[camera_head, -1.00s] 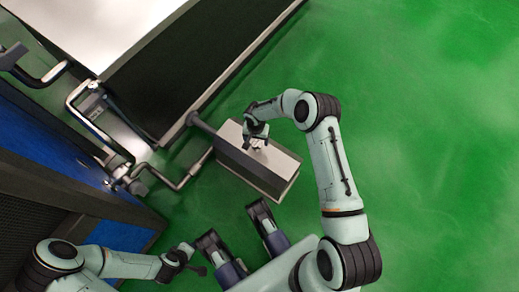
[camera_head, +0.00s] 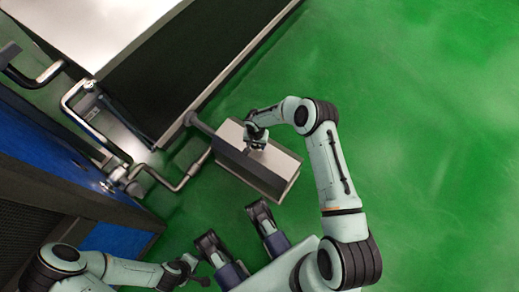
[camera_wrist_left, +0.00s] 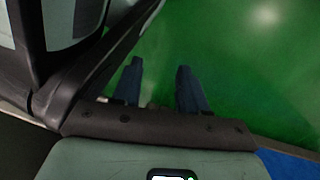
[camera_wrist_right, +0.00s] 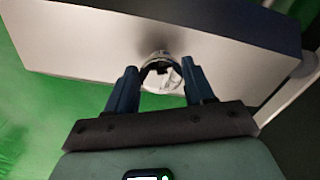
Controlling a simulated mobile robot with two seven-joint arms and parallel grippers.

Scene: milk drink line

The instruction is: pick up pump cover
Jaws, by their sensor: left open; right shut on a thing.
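The pump cover (camera_head: 275,163) is a long box with a light grey top and a dark side, in the middle of the head view. In the right wrist view its pale face (camera_wrist_right: 90,45) carries a short round metal knob (camera_wrist_right: 162,77). My right gripper (camera_head: 257,143) is over the top of the cover. In the right wrist view its fingers (camera_wrist_right: 160,84) are shut on the knob from both sides. My left gripper (camera_head: 194,273) is low in the head view, away from the cover. In the left wrist view its fingers (camera_wrist_left: 160,72) are apart and empty.
A bent metal pipe (camera_head: 180,180) and a shaft run close to the cover's left end. A large machine with a dark side (camera_head: 175,70) stands behind it. A blue-sided cabinet (camera_head: 45,135) is at the left. The green floor (camera_head: 420,120) is clear on the right.

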